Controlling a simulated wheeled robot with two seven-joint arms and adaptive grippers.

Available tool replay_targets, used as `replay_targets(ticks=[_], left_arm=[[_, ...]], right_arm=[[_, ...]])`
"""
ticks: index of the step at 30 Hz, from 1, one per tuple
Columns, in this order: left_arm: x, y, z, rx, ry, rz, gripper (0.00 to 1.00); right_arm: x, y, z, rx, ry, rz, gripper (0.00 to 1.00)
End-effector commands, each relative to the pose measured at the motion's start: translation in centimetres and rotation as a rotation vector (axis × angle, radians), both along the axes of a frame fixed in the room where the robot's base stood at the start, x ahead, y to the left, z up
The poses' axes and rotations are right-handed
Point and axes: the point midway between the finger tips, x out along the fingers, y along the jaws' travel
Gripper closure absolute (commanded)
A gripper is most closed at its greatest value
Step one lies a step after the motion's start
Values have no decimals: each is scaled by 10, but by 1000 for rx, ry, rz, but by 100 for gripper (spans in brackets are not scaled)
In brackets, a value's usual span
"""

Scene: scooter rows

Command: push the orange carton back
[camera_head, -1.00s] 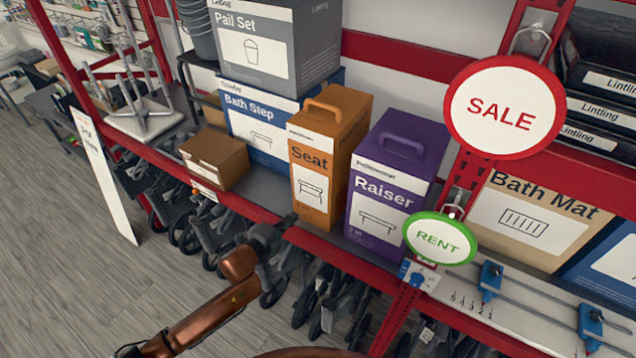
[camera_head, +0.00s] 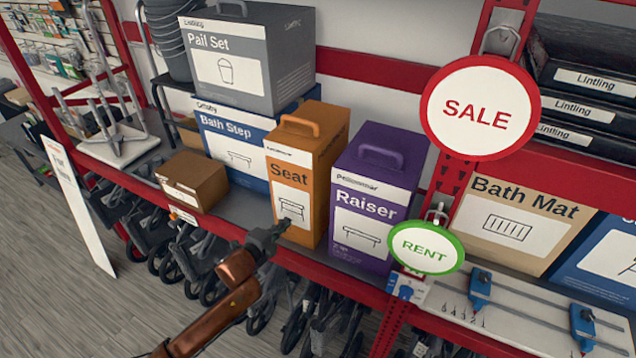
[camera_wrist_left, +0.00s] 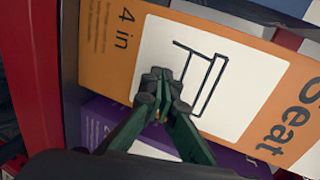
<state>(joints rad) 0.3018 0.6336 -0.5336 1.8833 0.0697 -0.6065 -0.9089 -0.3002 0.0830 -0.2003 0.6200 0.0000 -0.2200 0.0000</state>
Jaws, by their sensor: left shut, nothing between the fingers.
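The orange carton (camera_head: 309,168), labelled Seat, stands upright on the shelf between the blue Bath Step box and the purple Raiser carton. Its front also fills much of the left wrist view (camera_wrist_left: 113,38). My left gripper (camera_head: 283,224) is shut and empty, at the lower part of the carton's front face. In the left wrist view its closed fingertips (camera_wrist_left: 160,84) lie over the white label, close to the face. I cannot tell whether they touch it. My right gripper is not in view.
The purple carton (camera_head: 377,200) stands close on the right. The blue box (camera_head: 233,150) and a brown box (camera_head: 193,180) are to the left. A red shelf edge (camera_head: 330,280) runs in front. Round SALE (camera_head: 480,107) and RENT (camera_head: 426,246) signs hang at right.

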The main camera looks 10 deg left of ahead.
Motion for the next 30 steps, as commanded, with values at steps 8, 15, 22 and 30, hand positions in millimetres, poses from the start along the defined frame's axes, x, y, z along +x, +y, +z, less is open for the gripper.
replay_targets(ticks=[8,15,22,30], left_arm=[[18,-7,0,-1,0,-1,100],[33,-13,0,-1,0,-1,100],[47,-18,0,-1,0,-2,100],[64,-24,0,-1,-1,-1,100]], right_arm=[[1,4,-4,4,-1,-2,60],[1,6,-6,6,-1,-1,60],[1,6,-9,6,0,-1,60],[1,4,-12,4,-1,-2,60]])
